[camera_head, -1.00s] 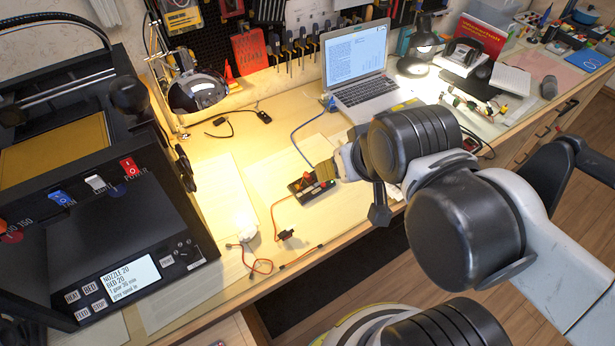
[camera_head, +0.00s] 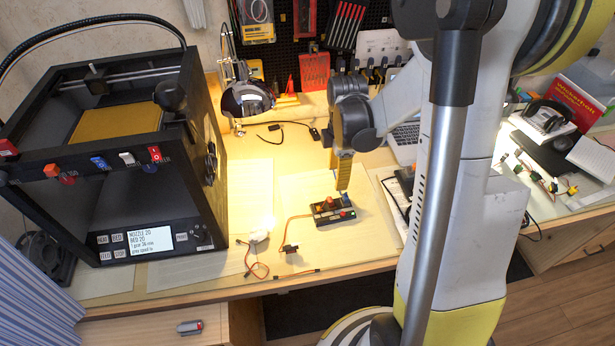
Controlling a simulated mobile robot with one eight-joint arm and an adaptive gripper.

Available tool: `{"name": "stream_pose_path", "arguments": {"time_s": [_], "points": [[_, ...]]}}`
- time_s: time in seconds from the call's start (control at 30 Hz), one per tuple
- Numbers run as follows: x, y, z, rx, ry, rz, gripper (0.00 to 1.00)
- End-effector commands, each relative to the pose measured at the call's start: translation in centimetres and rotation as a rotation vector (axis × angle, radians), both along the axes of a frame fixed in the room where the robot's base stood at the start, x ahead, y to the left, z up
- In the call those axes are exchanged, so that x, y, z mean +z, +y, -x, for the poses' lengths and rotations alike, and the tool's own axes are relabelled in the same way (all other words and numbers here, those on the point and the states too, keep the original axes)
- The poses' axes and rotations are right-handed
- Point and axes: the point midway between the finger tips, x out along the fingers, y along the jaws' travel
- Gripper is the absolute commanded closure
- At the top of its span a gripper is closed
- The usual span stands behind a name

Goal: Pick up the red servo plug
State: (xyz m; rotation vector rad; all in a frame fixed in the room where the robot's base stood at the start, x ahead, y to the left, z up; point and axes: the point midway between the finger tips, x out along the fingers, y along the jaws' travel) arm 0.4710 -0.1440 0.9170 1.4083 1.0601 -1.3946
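A small black box (camera_head: 334,212) with red parts on top lies on the lit bench. One red piece (camera_head: 330,202) stands up on its back part; I cannot tell for sure whether it is the red servo plug. A thin orange-red cable (camera_head: 294,222) runs from the box's left side to a small dark servo (camera_head: 289,248). A cable with a dark end (camera_head: 315,270) lies near the bench's front edge. My gripper (camera_head: 343,186) points down just above the back right of the box. Its yellow fingers overlap in this view, so their opening is hidden.
A black 3D printer (camera_head: 110,150) stands at the left. A desk lamp (camera_head: 247,99) stands behind the box. A laptop (camera_head: 404,142) is partly hidden by my arm.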

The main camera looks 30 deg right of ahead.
Motion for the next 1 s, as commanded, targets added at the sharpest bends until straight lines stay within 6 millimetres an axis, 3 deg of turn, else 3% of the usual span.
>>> {"name": "stream_pose_path", "arguments": {"time_s": [0.5, 0.67, 0.83, 1.0], "points": [[-6.5, -0.2, 0.0, 0.035, 0.013, -0.004, 0.53], [-8.0, 0.3, 0.0, 0.036, 0.013, -0.004, 0.53], [-10.8, 0.9, 0.1, 0.034, 0.013, -0.004, 0.53], [-11.6, 0.9, 0.1, 0.034, 0.012, -0.004, 0.53]]}}
